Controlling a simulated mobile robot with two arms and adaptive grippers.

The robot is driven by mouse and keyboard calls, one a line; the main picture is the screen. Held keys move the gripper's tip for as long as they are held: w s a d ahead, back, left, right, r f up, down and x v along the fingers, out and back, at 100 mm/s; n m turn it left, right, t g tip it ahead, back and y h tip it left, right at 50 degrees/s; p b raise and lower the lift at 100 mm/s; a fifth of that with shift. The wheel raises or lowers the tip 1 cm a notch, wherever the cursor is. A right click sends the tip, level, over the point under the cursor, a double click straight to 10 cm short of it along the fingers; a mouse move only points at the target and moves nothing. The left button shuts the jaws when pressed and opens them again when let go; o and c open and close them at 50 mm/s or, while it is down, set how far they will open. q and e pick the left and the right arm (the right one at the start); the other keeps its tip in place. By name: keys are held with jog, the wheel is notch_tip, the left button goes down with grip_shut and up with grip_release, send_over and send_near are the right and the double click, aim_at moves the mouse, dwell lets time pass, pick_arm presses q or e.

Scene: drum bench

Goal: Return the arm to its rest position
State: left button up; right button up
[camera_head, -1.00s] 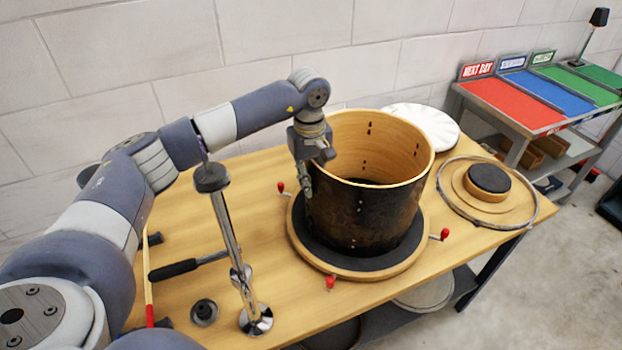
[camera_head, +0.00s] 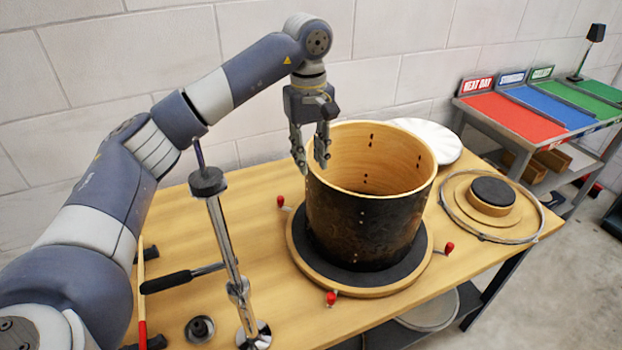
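My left arm comes in from the left and arches up over the bench. From this view I cannot tell whether the fingers touch the rim. My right gripper is not in view.
A chrome stand (camera_head: 228,250) with a black top rises at the left of the wooden bench (camera_head: 262,215). A metal hoop (camera_head: 447,208) surrounds a wooden disc with a black pad (camera_head: 493,191) at right. A white drumhead (camera_head: 440,142) lies behind the shell. A table with coloured panels (camera_head: 515,115) stands beyond.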

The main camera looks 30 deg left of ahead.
pick_arm(q)
jog(key=shift+r, duration=0.85)
